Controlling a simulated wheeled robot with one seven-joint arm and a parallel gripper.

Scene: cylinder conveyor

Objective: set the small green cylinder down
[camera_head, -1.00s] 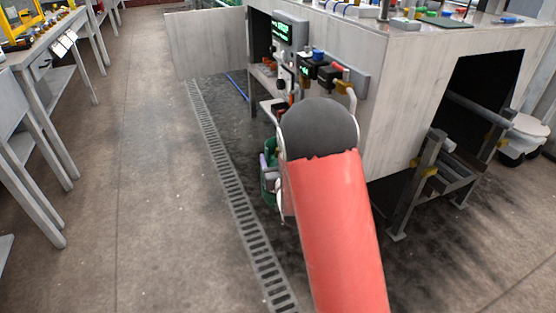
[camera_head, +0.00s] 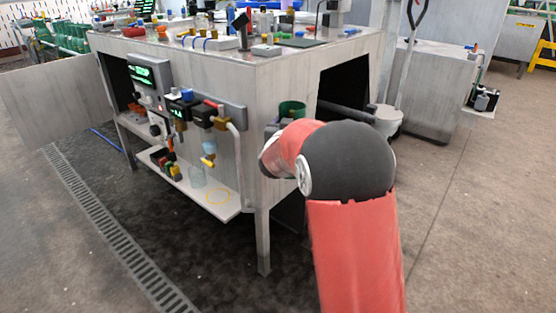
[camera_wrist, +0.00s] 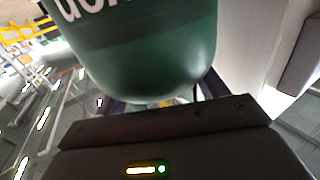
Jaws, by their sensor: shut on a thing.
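The green cylinder (camera_wrist: 145,50) fills the top middle of the wrist view, with white lettering at its upper left. My gripper (camera_wrist: 152,102) is shut on it; the fingers are mostly hidden by the cylinder. In the head view the cylinder (camera_head: 292,109) shows small behind my red and black arm, close to the front right corner of the grey workbench. My gripper is mostly hidden by the arm there. The cylinder appears held up in the air, off any surface.
The grey workbench (camera_head: 285,85) carries several tools on top. Valves and display panels line that side. A floor drain (camera_head: 100,225) runs at left.

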